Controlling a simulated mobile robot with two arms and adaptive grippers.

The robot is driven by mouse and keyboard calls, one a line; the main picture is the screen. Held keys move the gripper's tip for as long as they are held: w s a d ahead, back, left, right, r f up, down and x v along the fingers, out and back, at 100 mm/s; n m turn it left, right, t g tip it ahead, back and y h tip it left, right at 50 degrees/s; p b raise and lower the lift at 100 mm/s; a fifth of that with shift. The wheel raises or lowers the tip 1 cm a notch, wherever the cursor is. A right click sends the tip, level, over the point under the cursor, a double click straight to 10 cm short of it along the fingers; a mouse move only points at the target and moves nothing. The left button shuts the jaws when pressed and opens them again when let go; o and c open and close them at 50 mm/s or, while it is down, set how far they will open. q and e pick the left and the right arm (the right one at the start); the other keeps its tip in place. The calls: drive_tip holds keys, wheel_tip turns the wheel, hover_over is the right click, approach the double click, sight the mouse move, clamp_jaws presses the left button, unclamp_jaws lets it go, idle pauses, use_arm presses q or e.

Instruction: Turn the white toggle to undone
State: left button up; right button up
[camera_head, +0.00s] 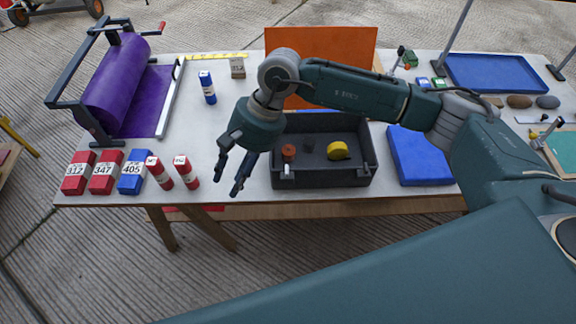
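My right gripper (228,186) hangs over the front of the white table, left of a dark open box (345,182). Its two fingers point down, spread apart with nothing between them. A small white upright piece (287,169) shows at the box's front left, just right of my gripper and apart from it. It may be the white toggle, but it is too small to tell its position. Inside the box are a red-brown round piece (289,152), a dark piece (308,144) and a yellow piece (338,151). My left gripper is not in view.
An orange panel (318,43) rises behind the box. A blue pad (418,155) lies to its right.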

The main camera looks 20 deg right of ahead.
sight(288, 169)
drive_tip(key=w+d+n+t+h, duration=0.1)
drive_tip(key=w+d+h, duration=0.2)
drive_tip(key=d, duration=0.5)
drive_tip(key=w+d+n+h, duration=0.1)
drive_tip(key=w+d+h, duration=0.15)
drive_tip(key=d, duration=0.45)
wheel_tip(288, 169, down, 10)
drive_tip(key=p, duration=0.4)
drive_tip(key=shift+s, duration=0.15)
drive_tip(key=shift+a+f, duration=0.1)
drive_tip(key=shift+f, duration=0.25)
clamp_jaws()
